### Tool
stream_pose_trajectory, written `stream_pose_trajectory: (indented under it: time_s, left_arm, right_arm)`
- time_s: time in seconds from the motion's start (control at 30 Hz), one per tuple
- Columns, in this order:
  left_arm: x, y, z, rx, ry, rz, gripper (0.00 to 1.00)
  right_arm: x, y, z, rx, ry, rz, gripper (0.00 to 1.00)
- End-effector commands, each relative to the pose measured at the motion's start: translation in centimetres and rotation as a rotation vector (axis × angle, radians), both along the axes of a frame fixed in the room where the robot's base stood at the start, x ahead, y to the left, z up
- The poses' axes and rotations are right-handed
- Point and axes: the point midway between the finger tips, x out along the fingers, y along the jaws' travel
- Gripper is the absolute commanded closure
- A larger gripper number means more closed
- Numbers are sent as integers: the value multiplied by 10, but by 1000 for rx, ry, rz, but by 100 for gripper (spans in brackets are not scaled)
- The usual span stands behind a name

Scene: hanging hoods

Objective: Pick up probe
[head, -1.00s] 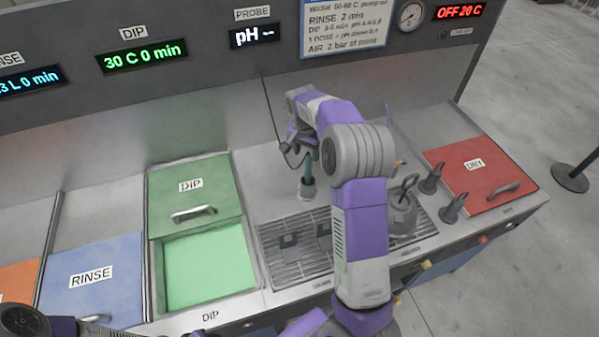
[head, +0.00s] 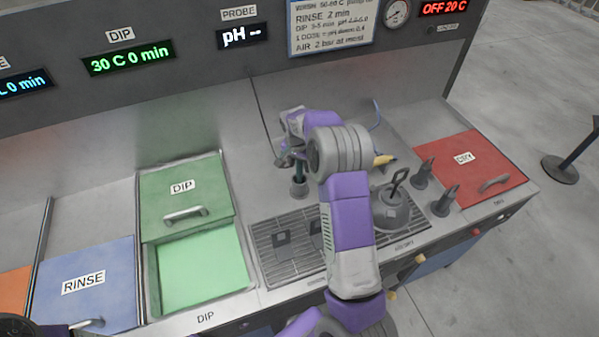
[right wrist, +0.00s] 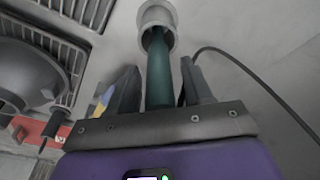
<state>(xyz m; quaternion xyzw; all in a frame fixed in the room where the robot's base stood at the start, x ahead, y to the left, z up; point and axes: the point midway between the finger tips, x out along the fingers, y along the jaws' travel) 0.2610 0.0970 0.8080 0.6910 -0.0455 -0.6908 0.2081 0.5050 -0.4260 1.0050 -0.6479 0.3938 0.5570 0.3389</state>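The probe is a dark green rod (head: 299,172) standing upright with its lower end in a small grey holder (head: 299,189) on the counter behind the grate. In the right wrist view the probe (right wrist: 158,78) runs between my right gripper's two fingers, into the round mouth of the holder (right wrist: 156,22). My right gripper (head: 290,157) is at the probe's upper part. It is open, with a gap on each side of the probe. A thin black cable (right wrist: 245,68) passes beside the right finger. My left gripper is out of view; only a bit of my left arm shows.
A metal grate (head: 287,262) lies in front of the holder. A grey jug (head: 394,208) and two grey nozzles stand to the right, before the red DRY lid (head: 470,172). The green DIP basin (head: 203,272) is half open at left, beside the blue RINSE lid (head: 85,285).

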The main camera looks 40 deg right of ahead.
Motion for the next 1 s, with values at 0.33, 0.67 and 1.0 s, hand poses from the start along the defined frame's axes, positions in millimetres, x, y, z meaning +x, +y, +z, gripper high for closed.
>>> stream_pose_trajectory:
  time_s: [0.33, 0.67, 1.0]
  left_arm:
    - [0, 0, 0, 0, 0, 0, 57]
    - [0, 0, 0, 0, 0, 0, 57]
    - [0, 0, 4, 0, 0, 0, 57]
  right_arm:
    - [0, 0, 0, 0, 0, 0, 100]
    - [1, 0, 10, -1, -3, 0, 100]
    - [1, 0, 75, -1, -4, -1, 100]
